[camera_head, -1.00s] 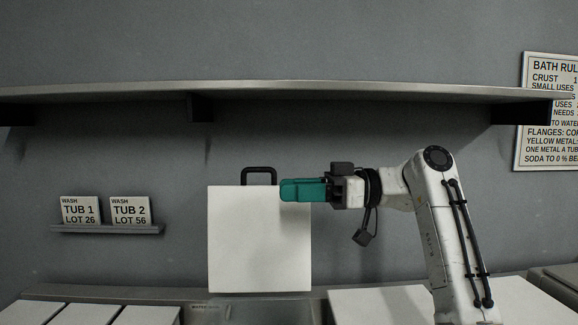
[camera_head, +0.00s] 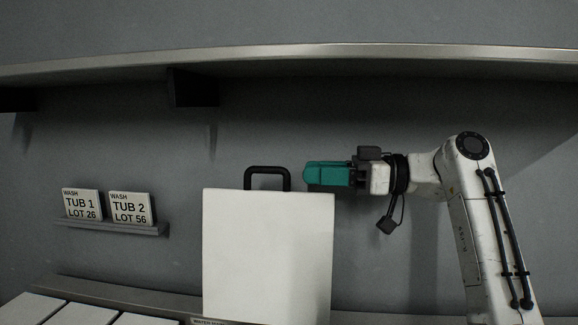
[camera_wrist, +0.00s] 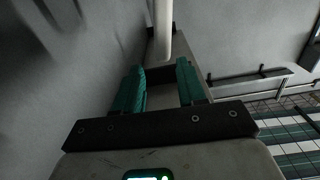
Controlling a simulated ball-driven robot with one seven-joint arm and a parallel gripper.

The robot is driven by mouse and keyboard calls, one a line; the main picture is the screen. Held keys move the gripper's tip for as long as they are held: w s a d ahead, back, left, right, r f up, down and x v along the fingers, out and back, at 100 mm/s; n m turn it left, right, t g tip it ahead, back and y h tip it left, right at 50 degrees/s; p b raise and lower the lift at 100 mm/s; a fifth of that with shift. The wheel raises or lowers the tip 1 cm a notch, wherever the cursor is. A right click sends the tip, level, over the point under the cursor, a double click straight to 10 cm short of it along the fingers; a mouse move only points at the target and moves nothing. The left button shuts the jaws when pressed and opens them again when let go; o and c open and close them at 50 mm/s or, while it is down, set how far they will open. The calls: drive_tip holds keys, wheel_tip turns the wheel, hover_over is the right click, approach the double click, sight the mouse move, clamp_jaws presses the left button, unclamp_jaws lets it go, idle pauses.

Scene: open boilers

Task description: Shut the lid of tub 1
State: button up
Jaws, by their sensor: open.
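A white square lid (camera_head: 267,258) stands upright, open, in the head view, with a black handle (camera_head: 267,171) on its top edge. Its lower edge is cut off, and I cannot read which tub it belongs to. My gripper (camera_head: 308,174), with teal fingers, is level with the handle, just right of it and by the lid's top right corner. In the wrist view my gripper (camera_wrist: 161,78) is open with nothing between the fingers. A pale upright edge (camera_wrist: 162,25), probably the lid's, shows beyond the fingertips.
Tags for tub 1 (camera_head: 82,204) and tub 2 (camera_head: 131,209) stand on a small ledge (camera_head: 115,227) at left. A long shelf (camera_head: 300,58) runs across the wall above my arm. White flat panels (camera_head: 75,314) lie at the lower left. The wall right of the lid is bare.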

sight(287, 171)
drive_tip(key=a+p, duration=0.1)
drive_tip(key=a, duration=0.5)
drive_tip(key=shift+d, duration=0.1)
clamp_jaws()
idle(0.5)
